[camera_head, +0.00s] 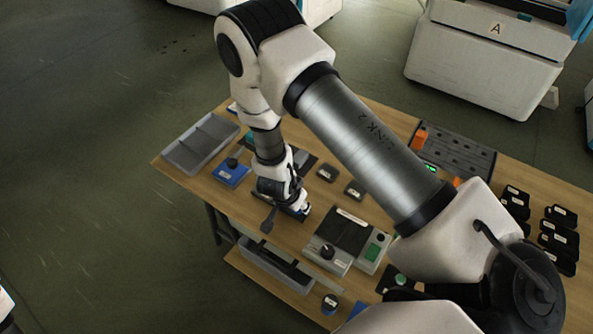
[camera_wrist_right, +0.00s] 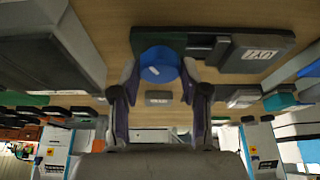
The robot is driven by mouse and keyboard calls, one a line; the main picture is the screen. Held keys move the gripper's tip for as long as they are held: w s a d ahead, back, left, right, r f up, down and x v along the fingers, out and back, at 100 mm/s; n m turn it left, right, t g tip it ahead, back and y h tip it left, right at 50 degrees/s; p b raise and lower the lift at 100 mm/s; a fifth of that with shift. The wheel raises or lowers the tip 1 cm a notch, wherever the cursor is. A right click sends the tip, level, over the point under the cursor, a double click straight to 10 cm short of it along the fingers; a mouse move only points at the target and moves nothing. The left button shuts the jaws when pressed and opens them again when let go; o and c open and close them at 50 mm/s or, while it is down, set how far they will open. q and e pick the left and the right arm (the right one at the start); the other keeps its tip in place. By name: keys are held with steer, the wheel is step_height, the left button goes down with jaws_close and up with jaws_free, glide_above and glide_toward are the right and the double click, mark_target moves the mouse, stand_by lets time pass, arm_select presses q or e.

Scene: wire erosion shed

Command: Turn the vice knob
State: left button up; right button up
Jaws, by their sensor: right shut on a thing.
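My right gripper (camera_head: 297,211) reaches down to the wooden bench in the head view. In the right wrist view my right gripper (camera_wrist_right: 159,80) has its fingers on both sides of a round blue knob (camera_wrist_right: 161,64), shut on it. The knob sits against a dark grey block (camera_wrist_right: 250,52) with a white label, which looks like the vice body. I cannot tell how far the knob is turned. My left gripper is not in view.
A dark perforated plate (camera_head: 455,150) lies at the back.

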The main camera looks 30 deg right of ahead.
stand_by(0.3)
steer(key=o, duration=1.1)
steer(key=shift+o, duration=0.2)
steer(key=shift+r, duration=0.1)
steer(key=v, duration=1.1)
steer(key=shift+a+r, duration=0.25)
steer(key=shift+r, duration=0.1)
steer(key=shift+s, duration=0.1)
